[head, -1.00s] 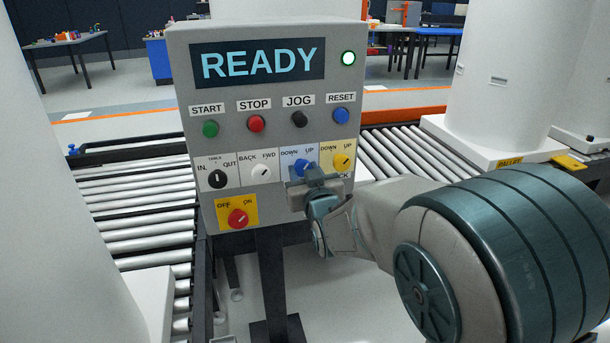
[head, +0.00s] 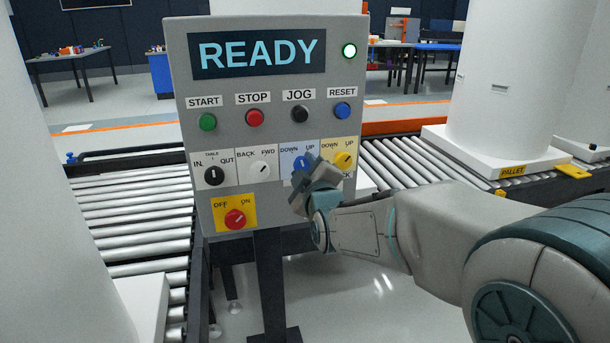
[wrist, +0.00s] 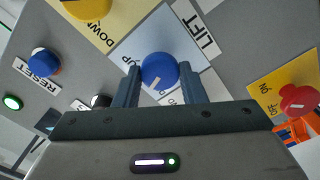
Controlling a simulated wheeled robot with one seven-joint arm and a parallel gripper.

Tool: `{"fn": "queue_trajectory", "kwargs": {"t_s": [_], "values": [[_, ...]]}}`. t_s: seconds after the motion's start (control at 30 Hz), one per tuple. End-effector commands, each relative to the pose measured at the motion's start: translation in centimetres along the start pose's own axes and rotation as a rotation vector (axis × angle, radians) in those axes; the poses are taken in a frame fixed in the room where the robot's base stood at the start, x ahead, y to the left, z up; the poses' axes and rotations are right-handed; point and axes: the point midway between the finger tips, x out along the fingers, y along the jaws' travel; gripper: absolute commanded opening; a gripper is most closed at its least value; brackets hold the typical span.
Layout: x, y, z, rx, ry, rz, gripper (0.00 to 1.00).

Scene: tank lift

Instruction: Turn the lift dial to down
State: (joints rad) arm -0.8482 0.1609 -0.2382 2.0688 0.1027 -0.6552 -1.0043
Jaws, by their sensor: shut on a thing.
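The blue lift dial (head: 300,162) sits on a light blue plate marked DOWN at left and UP at right, in the panel's lower row. My gripper (head: 313,172) is at the dial, tilted, and partly covers it in the head view. In the wrist view, the dial (wrist: 160,68) is between the two fingers of my gripper (wrist: 162,76), which is shut on it. The dial's white mark shows there, seemingly pointing between the two labels. The DOWN label is largely hidden by my gripper in that view.
A yellow dial (head: 343,160) is close on the right and a white dial (head: 261,169) on the left. A red OFF/ON switch (head: 235,219) is below left. The display (head: 258,53) reads READY and a green lamp (head: 349,51) is lit. Roller conveyors (head: 130,215) flank the panel.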

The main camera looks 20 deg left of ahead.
Motion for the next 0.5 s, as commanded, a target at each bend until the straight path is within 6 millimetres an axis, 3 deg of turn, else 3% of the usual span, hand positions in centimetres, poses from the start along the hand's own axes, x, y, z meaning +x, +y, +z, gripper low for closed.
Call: {"fn": "queue_trajectory", "kwargs": {"t_s": [0.5], "values": [[-0.01, -0.08, 0.13, -0.339, -0.002, -0.001, 0.14]]}}
